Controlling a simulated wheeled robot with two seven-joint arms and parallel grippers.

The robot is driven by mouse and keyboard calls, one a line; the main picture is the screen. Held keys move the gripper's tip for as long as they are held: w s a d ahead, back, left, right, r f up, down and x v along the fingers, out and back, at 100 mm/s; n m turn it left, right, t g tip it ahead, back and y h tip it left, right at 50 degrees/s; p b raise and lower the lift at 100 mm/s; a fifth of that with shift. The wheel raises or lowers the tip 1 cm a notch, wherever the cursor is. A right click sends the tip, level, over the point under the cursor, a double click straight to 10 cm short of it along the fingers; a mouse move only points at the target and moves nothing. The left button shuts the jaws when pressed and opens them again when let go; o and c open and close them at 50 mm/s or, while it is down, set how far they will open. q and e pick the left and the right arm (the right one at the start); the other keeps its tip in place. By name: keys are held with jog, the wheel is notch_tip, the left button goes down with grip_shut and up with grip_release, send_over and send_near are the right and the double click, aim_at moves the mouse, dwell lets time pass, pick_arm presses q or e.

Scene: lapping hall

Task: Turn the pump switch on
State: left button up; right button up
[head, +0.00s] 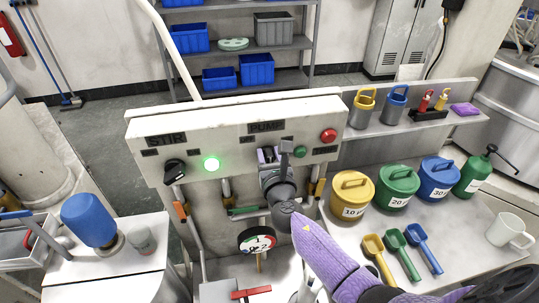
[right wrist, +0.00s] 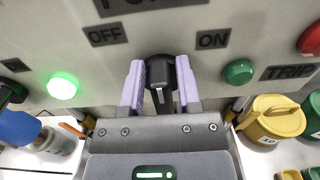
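The pump switch (right wrist: 160,76) is a black knob with a white line, below the PUMP label (head: 266,127) on the pale panel. In the right wrist view it sits between the OFF label (right wrist: 108,36) on the left and the ON label (right wrist: 212,39) on the right. The white line shows on the knob's lower part. My right gripper (right wrist: 160,84) has its two purple fingers on either side of the knob, with narrow gaps visible beside its handle. In the head view my right gripper (head: 271,156) largely hides the switch. My left gripper is out of view.
A lit green lamp (head: 211,163) and the STIR knob (head: 174,171) are left of the switch. A dark green button (head: 300,151) and red button (head: 328,135) are to its right. Lidded buckets (head: 352,193) stand on the right bench. A gauge (head: 257,241) sits below.

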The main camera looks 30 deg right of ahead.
grip_shut()
jog(key=shift+m, duration=0.4)
jog(key=m+b, duration=0.1)
jog(key=m, duration=0.2)
jog(key=d+m+b, duration=0.1)
jog(key=m+b, duration=0.1)
jog(key=m, duration=0.2)
jog(key=f+m+b, duration=0.1)
jog(key=m, duration=0.3)
jog(key=shift+s+d+f, duration=0.1)
jog(key=shift+s+d, duration=0.1)
jog(key=shift+d, duration=0.15)
dwell(0.3)
jog(key=shift+o, duration=1.8)
grip_release()
